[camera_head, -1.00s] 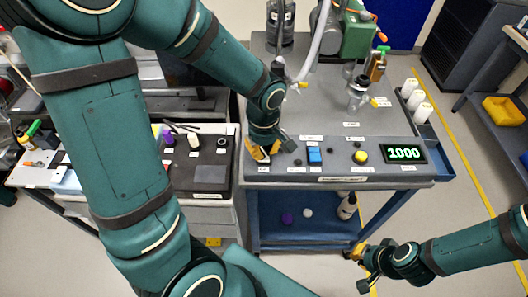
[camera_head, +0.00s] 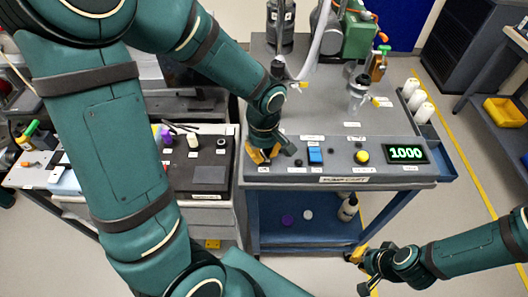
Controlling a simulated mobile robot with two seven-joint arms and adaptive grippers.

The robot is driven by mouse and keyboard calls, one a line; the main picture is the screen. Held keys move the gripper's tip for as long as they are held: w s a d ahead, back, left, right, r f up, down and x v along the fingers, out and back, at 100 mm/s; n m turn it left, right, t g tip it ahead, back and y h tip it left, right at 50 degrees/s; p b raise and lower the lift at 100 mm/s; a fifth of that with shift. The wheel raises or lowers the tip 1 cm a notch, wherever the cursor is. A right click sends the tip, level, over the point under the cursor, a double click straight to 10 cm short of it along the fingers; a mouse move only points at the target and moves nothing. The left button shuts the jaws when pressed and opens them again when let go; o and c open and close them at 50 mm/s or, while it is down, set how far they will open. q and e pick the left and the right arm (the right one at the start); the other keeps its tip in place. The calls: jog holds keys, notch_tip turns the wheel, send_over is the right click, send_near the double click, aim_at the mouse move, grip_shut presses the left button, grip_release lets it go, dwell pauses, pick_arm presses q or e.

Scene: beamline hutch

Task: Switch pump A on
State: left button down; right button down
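The pump cart (camera_head: 300,178) has a grey sloped front panel. The small labels are too blurred to read, so I cannot tell which control is pump A's. My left gripper (camera_head: 264,155) points down at the panel's left end, left of the blue switch. Its yellow tips look close together, and contact with the panel cannot be told. My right gripper (camera_head: 362,271) appears open and empty, low in front of the cart.
A bench with a dark tray (camera_head: 209,178) and small items adjoins the cart on the left. Hoses and a green pump (camera_head: 358,38) stand at the cart's back. White bottles (camera_head: 417,102) line its right side.

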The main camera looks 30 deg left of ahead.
pick_arm(q)
jog(key=shift+f+b, duration=0.35)
jog(key=shift+f, duration=0.05)
jog(key=shift+r, duration=0.1)
jog(key=shift+r+p, duration=2.6)
jog(key=shift+r, duration=0.85)
